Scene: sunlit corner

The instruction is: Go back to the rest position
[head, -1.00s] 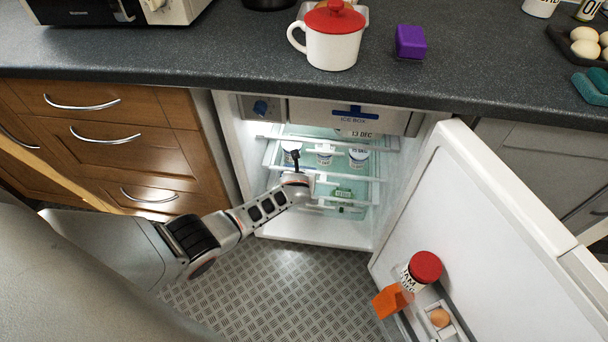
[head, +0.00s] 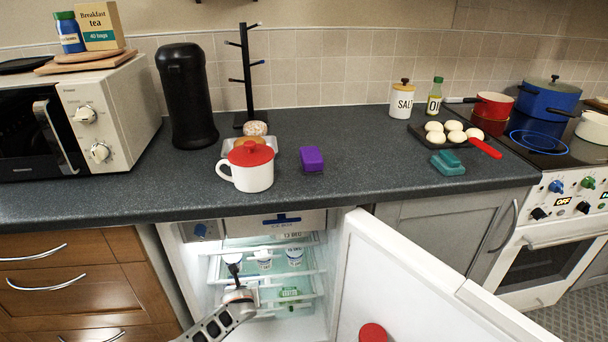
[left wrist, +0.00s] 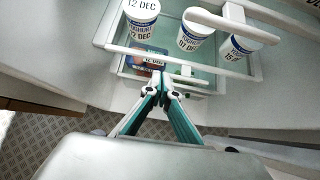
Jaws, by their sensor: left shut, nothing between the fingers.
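My left gripper (head: 234,266) reaches into the open fridge (head: 190,275) from the lower left in the head view. In the left wrist view its two fingers (left wrist: 163,80) are closed together with nothing between them, in front of a shelf's white front rail. Yoghurt pots labelled 12 DEC (left wrist: 138,20), 07 DEC (left wrist: 192,38) and 15 DEC (left wrist: 236,50) stand on the shelf beyond the fingertips, apart from them. A small dated pack (left wrist: 148,62) lies lower, partly behind the rail. My right gripper is not in view.
The fridge door (head: 410,285) stands open at the right, with a red-lidded jar (head: 372,333) in it. The dark worktop (head: 350,170) overhangs the fridge. On it are a white pot with red lid (head: 252,170), a purple block (head: 312,159) and a microwave (head: 85,115).

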